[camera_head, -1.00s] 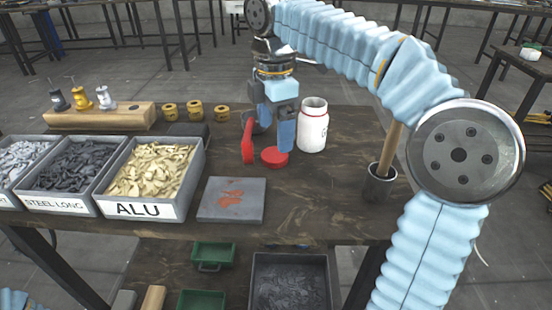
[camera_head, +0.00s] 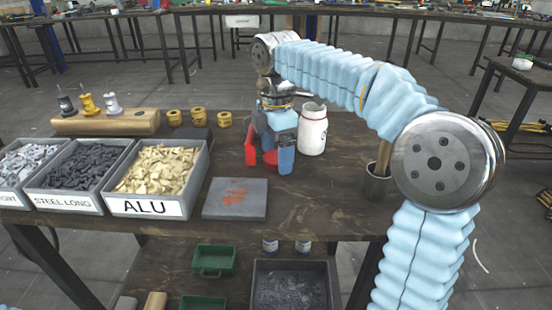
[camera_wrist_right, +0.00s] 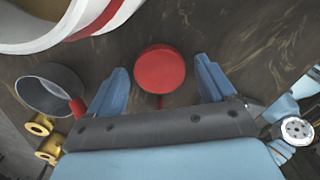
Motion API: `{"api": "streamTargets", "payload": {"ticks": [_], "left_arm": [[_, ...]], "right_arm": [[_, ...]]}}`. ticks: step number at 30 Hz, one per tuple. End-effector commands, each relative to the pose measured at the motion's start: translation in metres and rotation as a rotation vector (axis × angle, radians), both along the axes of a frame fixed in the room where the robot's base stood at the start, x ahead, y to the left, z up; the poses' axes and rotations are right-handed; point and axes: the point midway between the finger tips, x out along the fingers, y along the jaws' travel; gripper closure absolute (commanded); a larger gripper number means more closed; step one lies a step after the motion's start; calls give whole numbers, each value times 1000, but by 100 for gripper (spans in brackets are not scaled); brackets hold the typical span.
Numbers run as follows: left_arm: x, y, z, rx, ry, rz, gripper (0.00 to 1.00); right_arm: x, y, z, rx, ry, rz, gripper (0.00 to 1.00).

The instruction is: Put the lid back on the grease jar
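The grease jar (camera_head: 312,132), white with a red band, stands open on the table; its white and red side fills the top left of the right wrist view (camera_wrist_right: 75,25). The red lid (camera_head: 270,158) lies on the table to the left of the jar, partly hidden by a finger. In the right wrist view the whole lid (camera_wrist_right: 160,70) shows between the spread blue fingers, with a gap on each side. My right gripper (camera_head: 275,158) is open and low over the lid; it also shows in the wrist view (camera_wrist_right: 162,75). My left gripper is out of view.
A grey cup-like thing (camera_wrist_right: 50,88) with a red handle stands close left of the gripper. A grey pad (camera_head: 235,199) and part bins (camera_head: 150,206) are to the left. A dark pot (camera_head: 377,186) with a wooden handle stands right. The table between jar and pot is clear.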

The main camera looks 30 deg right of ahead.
Motion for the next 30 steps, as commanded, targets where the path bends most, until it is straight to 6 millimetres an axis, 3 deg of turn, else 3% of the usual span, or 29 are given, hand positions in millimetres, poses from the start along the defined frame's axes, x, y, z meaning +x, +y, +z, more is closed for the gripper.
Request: {"api": "streamTargets", "payload": {"ticks": [1,10,22,27,30], "left_arm": [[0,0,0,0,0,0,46],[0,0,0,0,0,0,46],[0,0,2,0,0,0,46],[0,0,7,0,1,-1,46],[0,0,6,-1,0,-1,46]], "right_arm": [[0,0,0,0,0,0,26],[0,0,0,0,0,0,69],[1,0,9,1,-2,0,69],[1,0,35,1,-4,0,69],[-18,-5,55,1,-5,-1,69]]}}
